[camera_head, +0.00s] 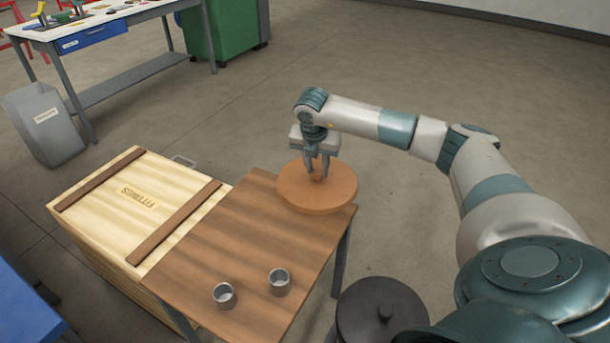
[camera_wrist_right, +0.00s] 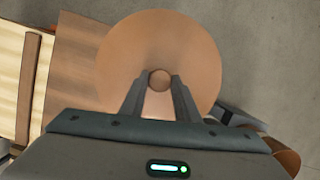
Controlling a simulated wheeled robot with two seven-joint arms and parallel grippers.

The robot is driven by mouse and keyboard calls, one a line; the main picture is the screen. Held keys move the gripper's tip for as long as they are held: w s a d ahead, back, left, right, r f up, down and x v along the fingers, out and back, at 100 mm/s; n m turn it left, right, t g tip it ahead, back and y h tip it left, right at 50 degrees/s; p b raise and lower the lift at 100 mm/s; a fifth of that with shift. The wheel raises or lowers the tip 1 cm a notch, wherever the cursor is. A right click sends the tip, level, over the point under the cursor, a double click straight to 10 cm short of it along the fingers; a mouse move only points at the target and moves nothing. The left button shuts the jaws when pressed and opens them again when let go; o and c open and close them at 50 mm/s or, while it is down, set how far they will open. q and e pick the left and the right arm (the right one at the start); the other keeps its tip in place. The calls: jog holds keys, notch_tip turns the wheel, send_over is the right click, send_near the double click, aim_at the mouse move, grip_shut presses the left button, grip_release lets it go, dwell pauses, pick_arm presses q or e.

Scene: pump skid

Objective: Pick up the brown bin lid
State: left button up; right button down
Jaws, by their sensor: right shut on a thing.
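The brown bin lid (camera_head: 330,195) is a round disc with a small knob on top. It is at the far right corner of the wooden table and overhangs its edge; I cannot tell whether it touches the tabletop. My right gripper (camera_head: 318,172) points down over it, with its fingers shut on the knob. In the right wrist view the lid (camera_wrist_right: 125,55) fills the upper middle, and the gripper (camera_wrist_right: 159,80) has one finger on each side of the knob. My left gripper is not in view.
The wooden table (camera_head: 225,250) carries two small grey metal cups (camera_head: 279,281) (camera_head: 224,295) near its front. A wooden crate (camera_head: 120,205) stands to its left. Open floor lies behind the table.

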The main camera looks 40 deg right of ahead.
aim_at(290, 200)
jog(key=shift+s+d+r, duration=0.15)
dwell(0.5)
jog(key=a+n, duration=0.3)
jog(key=a+r+n+t+y, duration=0.1)
jog(key=a+n, duration=0.3)
jog(key=s+a+n+y, duration=0.1)
jog(key=a+n, duration=0.3)
jog(key=shift+r+t, duration=0.15)
jog(key=shift+t, duration=0.15)
jog(key=s+a+r+m+g, duration=0.3)
jog(key=s+a+m, duration=0.5)
jog(key=m, duration=1)
jog(key=s+a+r+m+g, duration=0.3)
jog(key=s+a+m, duration=0.4)
jog(key=a+m, duration=0.5)
jog(key=shift+s+a+m, duration=0.15)
jog(key=shift+s+m, duration=0.25)
jog(key=shift+m, duration=2.5)
